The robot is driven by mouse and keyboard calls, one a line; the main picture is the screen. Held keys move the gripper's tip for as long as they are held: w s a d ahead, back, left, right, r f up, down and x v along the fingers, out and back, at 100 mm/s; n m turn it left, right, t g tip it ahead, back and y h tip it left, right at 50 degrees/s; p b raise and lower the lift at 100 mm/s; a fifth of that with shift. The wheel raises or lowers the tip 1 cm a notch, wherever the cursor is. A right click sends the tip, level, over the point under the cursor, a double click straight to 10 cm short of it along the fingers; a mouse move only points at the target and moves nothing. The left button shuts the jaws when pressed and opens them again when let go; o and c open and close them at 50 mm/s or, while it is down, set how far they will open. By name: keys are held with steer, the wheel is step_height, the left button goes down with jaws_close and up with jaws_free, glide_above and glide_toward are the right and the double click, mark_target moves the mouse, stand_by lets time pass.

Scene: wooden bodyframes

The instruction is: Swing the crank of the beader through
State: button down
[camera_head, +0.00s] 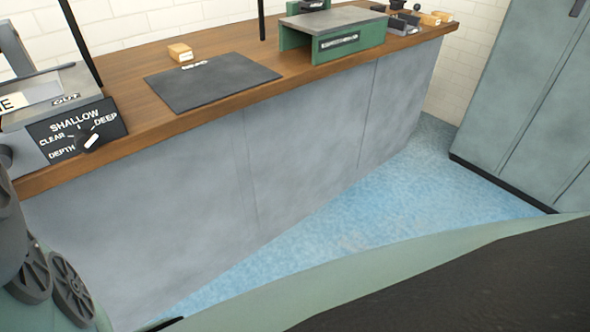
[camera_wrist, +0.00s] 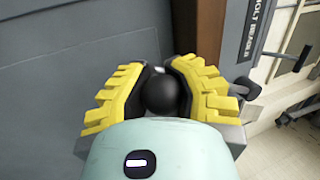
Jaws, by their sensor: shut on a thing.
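In the wrist view my gripper (camera_wrist: 166,68) has its yellow ribbed fingers closed on either side of a black ball knob (camera_wrist: 167,96), which looks like the crank's knob. The crank arm itself is mostly hidden behind the fingers. A dark plate with white lettering ending in what looks like "BEADER" (camera_wrist: 262,28) is at the upper right. In the head view a grey machine (camera_head: 25,140) stands at the left end of the bench, with a depth dial (camera_head: 88,139) marked shallow, deep and clear. My gripper is outside the head view.
The wooden bench (camera_head: 215,28) carries a dark mat (camera_head: 212,82), a small wooden block (camera_head: 180,52) and a green stand (camera_head: 335,40). Small dark and wooden items lie at its far end. A grey-green cabinet (camera_head: 520,90) stands at the right. Blue floor (camera_head: 370,200) between is clear.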

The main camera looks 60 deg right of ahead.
steer(key=w+a+r+m+h+b, duration=0.1)
steer(key=a+r+m+h+b, duration=0.1)
steer(key=a+r+m, duration=0.3)
steer(key=shift+w+m+g+h+b, duration=0.2)
steer(key=shift+m+g+h+b, duration=0.1)
steer(key=shift+m+b, duration=0.25)
steer(key=shift+r+m+h, duration=0.25)
steer(key=shift+r+h, duration=0.05)
steer(key=c, duration=1.4)
jaws_free()
steer(key=o, duration=0.3)
steer(key=shift+s+f, duration=0.15)
steer(key=o, duration=0.5)
steer(key=shift+w+a, duration=0.2)
steer(key=shift+w, duration=0.1)
steer(key=shift+c, duration=0.2)
steer(key=shift+s+d+f, duration=0.1)
steer(key=shift+s+f, duration=0.05)
